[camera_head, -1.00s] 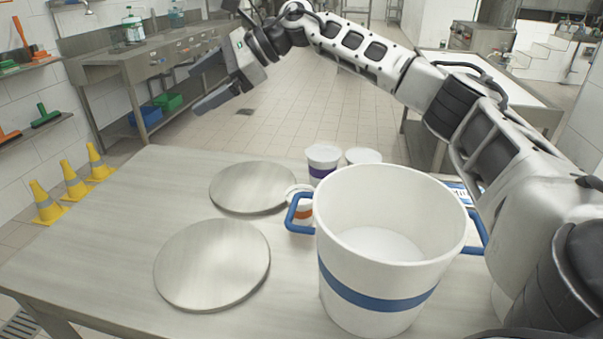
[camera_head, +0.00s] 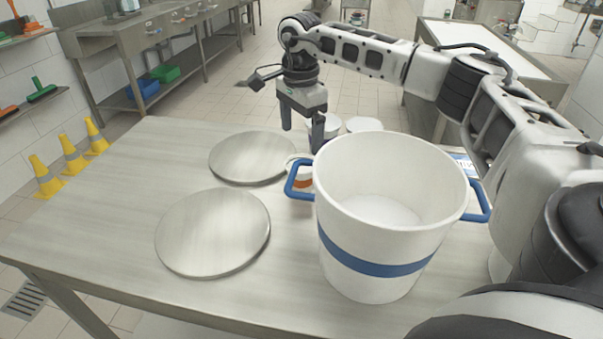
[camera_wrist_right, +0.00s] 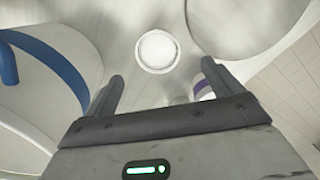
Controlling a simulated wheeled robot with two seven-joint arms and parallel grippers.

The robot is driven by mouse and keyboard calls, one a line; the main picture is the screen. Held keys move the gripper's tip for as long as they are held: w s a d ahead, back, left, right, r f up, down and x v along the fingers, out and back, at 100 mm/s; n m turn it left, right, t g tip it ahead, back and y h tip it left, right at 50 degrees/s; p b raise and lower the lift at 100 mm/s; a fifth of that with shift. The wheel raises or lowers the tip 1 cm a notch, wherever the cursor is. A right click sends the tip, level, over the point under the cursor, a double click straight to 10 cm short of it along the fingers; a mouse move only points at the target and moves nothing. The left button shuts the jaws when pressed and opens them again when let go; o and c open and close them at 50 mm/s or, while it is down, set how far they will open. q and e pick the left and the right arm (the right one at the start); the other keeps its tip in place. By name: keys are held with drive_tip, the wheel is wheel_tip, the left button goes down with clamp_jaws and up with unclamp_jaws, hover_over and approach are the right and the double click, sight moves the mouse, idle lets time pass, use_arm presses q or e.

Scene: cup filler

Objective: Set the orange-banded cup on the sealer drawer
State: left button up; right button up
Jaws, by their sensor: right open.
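The orange-banded cup (camera_head: 302,182) stands on the table, mostly hidden behind the large bucket's blue handle. Its round white top appears to be the one in the right wrist view (camera_wrist_right: 156,50), lying ahead of and between the fingertips. My right gripper (camera_head: 301,139) points down just above and behind this cup. It is open with nothing between its fingers, as the right wrist view also shows (camera_wrist_right: 163,74). My left gripper is out of view. I cannot make out a sealer drawer.
A big white bucket (camera_head: 372,240) with a blue band stands close to the cup. A purple-banded cup (camera_wrist_right: 203,87) is beside my right finger. A white-topped cup (camera_head: 364,124) stands behind the bucket. Two round metal plates (camera_head: 213,232) (camera_head: 252,157) lie left; the table's left side is clear.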

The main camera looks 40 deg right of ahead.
sight(301, 155)
drive_tip(key=shift+s+f+p, duration=0.2)
drive_tip(key=shift+f+p, duration=0.4)
drive_tip(key=shift+f, duration=2.65)
drive_tip(key=c, duration=1.4)
drive_tip(key=shift+r, duration=0.15)
drive_tip(key=shift+c, duration=0.7)
